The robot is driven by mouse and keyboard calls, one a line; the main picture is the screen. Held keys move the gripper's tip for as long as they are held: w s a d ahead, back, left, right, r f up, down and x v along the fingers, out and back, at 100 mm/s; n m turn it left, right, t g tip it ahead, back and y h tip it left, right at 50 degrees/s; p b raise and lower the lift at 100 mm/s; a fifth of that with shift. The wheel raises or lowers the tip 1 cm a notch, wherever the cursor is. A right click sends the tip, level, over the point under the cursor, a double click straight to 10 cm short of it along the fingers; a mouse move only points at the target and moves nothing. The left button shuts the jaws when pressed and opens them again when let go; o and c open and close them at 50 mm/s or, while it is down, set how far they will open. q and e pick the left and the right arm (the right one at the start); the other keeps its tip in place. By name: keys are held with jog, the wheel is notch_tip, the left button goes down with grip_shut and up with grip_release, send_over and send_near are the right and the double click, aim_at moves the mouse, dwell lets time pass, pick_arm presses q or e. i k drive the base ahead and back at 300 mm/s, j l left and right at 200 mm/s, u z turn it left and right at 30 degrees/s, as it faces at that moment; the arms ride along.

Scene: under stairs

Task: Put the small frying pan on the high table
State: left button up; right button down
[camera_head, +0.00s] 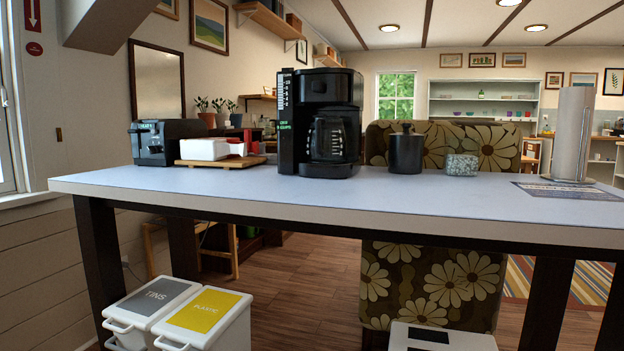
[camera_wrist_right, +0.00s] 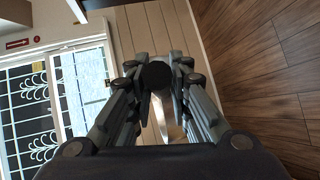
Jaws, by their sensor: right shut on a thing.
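The high table (camera_head: 290,205) has a pale grey-blue top and dark legs and spans the head view. No frying pan shows on it. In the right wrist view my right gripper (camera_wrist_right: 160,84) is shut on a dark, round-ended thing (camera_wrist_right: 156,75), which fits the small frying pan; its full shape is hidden. A pale narrow strip shows below it between the fingers. Neither gripper shows in the head view.
Lidded bins (camera_head: 205,312) stand below.

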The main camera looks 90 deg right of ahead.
aim_at(218, 183)
jog(key=i+z, duration=0.1)
jog(key=z, duration=1.5)
